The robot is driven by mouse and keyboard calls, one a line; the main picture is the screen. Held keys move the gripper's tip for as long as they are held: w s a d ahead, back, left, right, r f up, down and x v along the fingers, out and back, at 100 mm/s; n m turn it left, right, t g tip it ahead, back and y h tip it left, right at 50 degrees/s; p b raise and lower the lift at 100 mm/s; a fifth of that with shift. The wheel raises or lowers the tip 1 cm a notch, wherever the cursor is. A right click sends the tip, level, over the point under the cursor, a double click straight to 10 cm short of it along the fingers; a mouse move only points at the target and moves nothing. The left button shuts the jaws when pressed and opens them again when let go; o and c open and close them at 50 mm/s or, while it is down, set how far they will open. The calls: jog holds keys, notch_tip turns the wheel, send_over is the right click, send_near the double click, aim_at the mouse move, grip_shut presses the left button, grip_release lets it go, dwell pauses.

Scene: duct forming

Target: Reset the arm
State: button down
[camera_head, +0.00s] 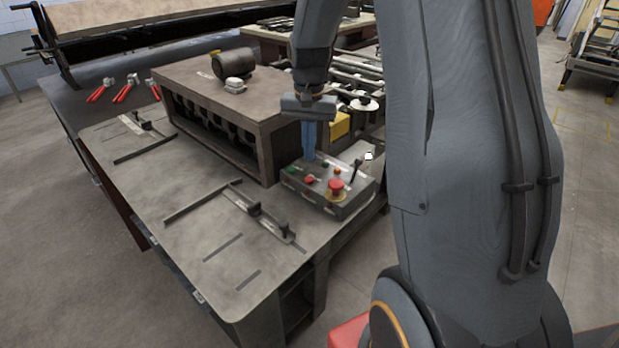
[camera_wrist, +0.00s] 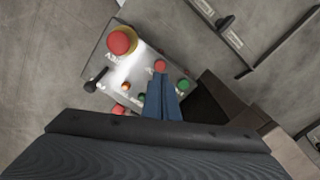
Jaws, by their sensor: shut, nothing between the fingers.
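My gripper (camera_head: 310,139) hangs down from my grey arm, its blue fingers together and empty. In the head view it is above the back left part of the control box, in front of the brown machine housing. In the wrist view the closed fingers (camera_wrist: 163,85) point at the control panel, with their tips near a red button (camera_wrist: 160,66). I cannot tell from these views how far the tips are above the panel. The grey control box (camera_head: 328,187) has a large red emergency knob (camera_head: 336,187), smaller coloured buttons and a black lever (camera_head: 356,170).
The control box sits on the metal worktable (camera_head: 185,235), which has slotted guides (camera_head: 262,220). The brown housing (camera_head: 215,105) stands close left of my gripper, with a dark motor (camera_head: 235,64) on top. Red-handled clamps (camera_head: 97,93) lie at the far left. Open floor lies at left.

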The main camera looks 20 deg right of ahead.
dwell(0.5)
jog(key=s+a+f+n+b, duration=0.2)
jog(key=s+a, duration=0.1)
jog(key=s, duration=0.2)
jog(key=s+a+f+n+t+b, duration=0.1)
jog(key=s+a+f+n+b, duration=0.2)
jog(key=s, duration=0.3)
jog(key=s+a+f+n+b, duration=0.2)
jog(key=s+a, duration=0.3)
jog(key=shift+s+f+n, duration=0.3)
jog(key=shift+s+f, duration=0.1)
